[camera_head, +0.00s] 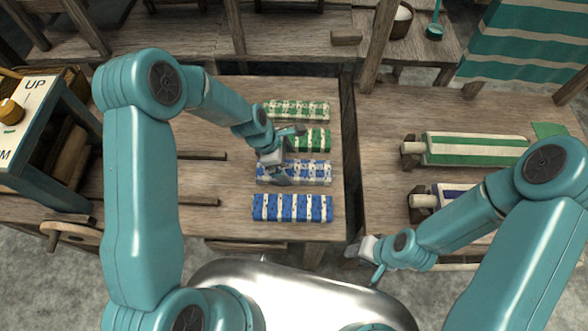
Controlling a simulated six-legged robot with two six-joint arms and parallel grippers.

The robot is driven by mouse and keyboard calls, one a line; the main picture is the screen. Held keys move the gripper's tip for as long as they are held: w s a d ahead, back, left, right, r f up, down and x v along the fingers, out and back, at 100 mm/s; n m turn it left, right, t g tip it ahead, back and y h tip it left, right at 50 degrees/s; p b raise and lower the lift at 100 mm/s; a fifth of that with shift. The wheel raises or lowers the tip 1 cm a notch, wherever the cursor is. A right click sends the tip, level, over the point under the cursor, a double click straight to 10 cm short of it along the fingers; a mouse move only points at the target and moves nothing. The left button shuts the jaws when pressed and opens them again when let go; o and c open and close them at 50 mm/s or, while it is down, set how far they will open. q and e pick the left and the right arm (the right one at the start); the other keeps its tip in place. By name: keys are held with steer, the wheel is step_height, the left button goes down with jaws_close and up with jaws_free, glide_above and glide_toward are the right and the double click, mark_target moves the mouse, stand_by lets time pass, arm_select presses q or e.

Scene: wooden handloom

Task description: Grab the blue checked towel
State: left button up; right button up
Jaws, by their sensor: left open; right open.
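A folded light blue and white checked towel (314,173) lies on the left wooden table, third from the back in a column of folded towels. My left gripper (289,156) is open over the left half of this towel and hides part of it. One finger is near the green towel behind, and the other is over the checked towel. I cannot tell whether it touches the cloth. My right gripper (366,258) is open and empty, near the front of the gap between the tables, right of the towels.
A darker blue and white towel (292,208) lies just in front. A green and white towel (318,140) and a paler green checked towel (297,109) lie behind. Cloth rolls, including a green-striped one (475,149), are on the right table (385,125). A wooden post (382,40) stands behind.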

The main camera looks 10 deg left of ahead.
mark_target(294, 169)
arm_select(q)
steer(key=x, duration=0.3)
steer(key=shift+w+f, duration=0.3)
steer(key=shift+f, duration=0.1)
steer(key=shift+s+d+r, duration=0.1)
steer(key=shift+s+d, duration=0.05)
steer(key=shift+s, duration=0.1)
steer(key=shift+w, duration=0.15)
steer(key=c, duration=1)
steer(key=shift+c, duration=0.2)
